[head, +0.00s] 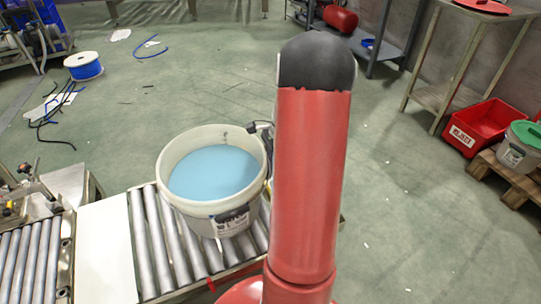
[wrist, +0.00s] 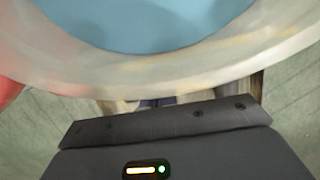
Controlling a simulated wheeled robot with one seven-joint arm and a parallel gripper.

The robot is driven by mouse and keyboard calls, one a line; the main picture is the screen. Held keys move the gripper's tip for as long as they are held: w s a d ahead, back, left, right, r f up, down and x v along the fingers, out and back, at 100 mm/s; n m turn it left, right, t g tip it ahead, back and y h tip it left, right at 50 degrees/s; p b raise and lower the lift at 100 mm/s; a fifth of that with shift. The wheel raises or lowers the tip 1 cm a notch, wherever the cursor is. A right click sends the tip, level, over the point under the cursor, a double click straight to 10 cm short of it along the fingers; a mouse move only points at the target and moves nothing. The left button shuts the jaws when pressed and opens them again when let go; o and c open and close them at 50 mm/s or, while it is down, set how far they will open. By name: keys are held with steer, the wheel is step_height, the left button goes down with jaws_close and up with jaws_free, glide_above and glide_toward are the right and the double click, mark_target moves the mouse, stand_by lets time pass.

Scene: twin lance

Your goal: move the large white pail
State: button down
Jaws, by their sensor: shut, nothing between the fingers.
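The large white pail (head: 196,217) stands upright on a roller conveyor, filled near the top with light blue liquid. A dark label is on its front wall. In the wrist view, its curved pale rim (wrist: 160,84) and the blue contents fill the upper part. My gripper (wrist: 155,103) is just beside the rim, shut with nothing held. Its dark body fills the bottom of the wrist view. Whether the fingers touch the pail cannot be told. In the head view, a dark piece of my gripper (head: 262,129) shows at the pail's right rim; my red arm hides the rest.
The roller conveyor (head: 148,243) runs under the pail, with a white plate (head: 105,255) to its left. A red crate (head: 482,125) and a green-lidded pail (head: 519,150) stand at the right. Open green floor lies behind.

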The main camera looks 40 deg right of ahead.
mark_target(262, 147)
steer(key=x, duration=0.5)
steer(key=shift+f, duration=0.1)
steer(key=shift+w+a, duration=0.2)
steer(key=shift+a, duration=0.6)
steer(key=shift+w+a, duration=0.2)
steer(key=shift+a, duration=0.55)
steer(key=shift+w+a, duration=0.25)
steer(key=shift+a, duration=0.55)
steer(key=shift+d, duration=0.15)
steer(key=p+v, duration=0.2)
steer(key=v, duration=0.8)
steer(key=shift+s, duration=0.1)
